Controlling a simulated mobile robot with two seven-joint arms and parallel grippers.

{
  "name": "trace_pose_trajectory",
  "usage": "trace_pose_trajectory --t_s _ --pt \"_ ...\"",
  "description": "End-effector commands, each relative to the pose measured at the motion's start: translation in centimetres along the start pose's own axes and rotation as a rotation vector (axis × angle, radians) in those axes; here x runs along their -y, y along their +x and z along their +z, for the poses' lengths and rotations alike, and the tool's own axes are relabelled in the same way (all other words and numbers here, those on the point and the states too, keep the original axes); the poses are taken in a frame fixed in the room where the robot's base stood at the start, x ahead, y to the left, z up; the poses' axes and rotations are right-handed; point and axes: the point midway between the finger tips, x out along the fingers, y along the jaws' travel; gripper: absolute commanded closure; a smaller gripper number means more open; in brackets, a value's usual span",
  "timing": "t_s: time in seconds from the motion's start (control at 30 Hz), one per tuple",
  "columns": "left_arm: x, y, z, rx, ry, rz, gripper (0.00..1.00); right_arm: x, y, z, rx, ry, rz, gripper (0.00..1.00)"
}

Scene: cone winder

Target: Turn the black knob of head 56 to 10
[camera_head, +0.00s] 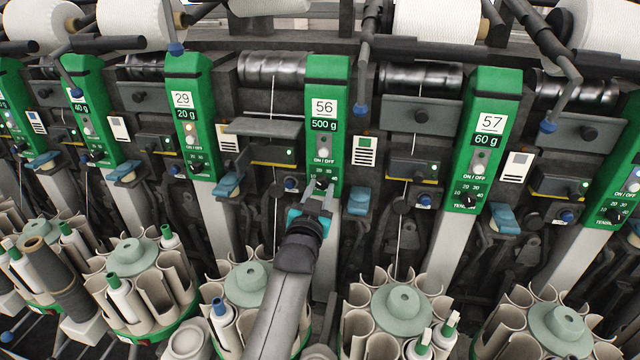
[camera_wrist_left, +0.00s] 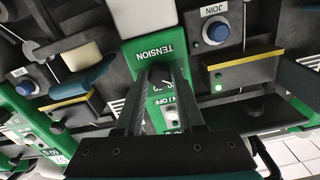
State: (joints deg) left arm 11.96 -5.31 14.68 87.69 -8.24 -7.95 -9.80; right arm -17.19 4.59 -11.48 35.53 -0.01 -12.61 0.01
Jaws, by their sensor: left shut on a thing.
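My left gripper (camera_head: 318,196) reaches up from below and is shut on the knob. My right gripper is not in view.
Head 57 (camera_head: 490,130) stands to the right, reading 60 g, and the 20 g head 29 (camera_head: 186,110) to the left. Blue levers (camera_head: 359,201) flank the panels. Round bobbin magazines (camera_head: 403,300) stand below, close to my left arm. White yarn packages (camera_head: 435,20) lie above.

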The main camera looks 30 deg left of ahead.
Motion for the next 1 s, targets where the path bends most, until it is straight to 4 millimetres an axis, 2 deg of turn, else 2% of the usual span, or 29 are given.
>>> trace_pose_trajectory --t_s 0.1,0.43,1.0 --pt "0.0 0.0 -0.2 0.002 -0.101 0.000 1.00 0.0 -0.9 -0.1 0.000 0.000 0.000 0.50" --pt "-0.1 0.0 -0.1 0.002 -0.305 0.000 1.00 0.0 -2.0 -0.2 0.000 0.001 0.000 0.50" --pt "-0.1 0.0 0.0 0.000 -0.388 0.000 1.00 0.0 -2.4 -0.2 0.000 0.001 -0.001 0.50"
